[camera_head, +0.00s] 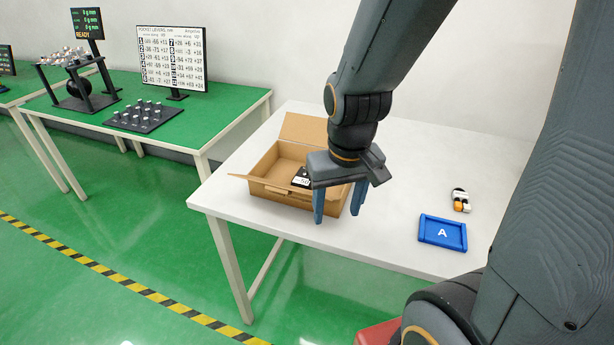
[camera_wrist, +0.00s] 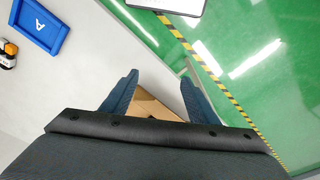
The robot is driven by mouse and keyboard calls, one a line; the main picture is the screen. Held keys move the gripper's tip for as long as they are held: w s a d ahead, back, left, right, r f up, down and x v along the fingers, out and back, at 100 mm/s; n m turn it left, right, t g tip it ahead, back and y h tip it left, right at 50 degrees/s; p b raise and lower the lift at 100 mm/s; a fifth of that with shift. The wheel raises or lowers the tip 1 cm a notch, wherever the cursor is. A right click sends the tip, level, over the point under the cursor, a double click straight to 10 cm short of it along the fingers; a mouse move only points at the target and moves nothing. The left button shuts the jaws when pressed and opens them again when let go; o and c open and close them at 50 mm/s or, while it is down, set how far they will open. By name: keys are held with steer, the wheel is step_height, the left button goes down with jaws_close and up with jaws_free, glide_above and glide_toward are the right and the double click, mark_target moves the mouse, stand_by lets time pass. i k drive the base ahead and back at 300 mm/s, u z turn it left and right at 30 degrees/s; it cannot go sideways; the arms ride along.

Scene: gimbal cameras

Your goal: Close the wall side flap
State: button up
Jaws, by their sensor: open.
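An open brown cardboard box (camera_head: 268,186) stands on the white table in the head view. Its wall side flap (camera_head: 303,128) stands raised at the back, tilted outward. A smaller flap sticks out at the box's left end. A black item with a white label (camera_head: 302,177) lies inside. My gripper (camera_head: 338,205) is open, fingers pointing down, in front of the box's right part and hiding it. In the wrist view my gripper (camera_wrist: 158,80) shows both blue fingers apart with nothing between the tips. A piece of the cardboard box (camera_wrist: 150,105) shows between them, mostly hidden.
A blue tray marked A (camera_head: 442,233) and a small white, black and orange object (camera_head: 461,200) lie right of the box on the white table (camera_head: 395,135). A green-topped table (camera_head: 225,105) with a stand and signs is at left. Table space between box and tray is clear.

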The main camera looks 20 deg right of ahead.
mark_target(305, 129)
steer(key=u, duration=1.65)
steer(key=k, duration=0.8)
steer(key=z, duration=1.75)
steer(key=i, duration=0.5)
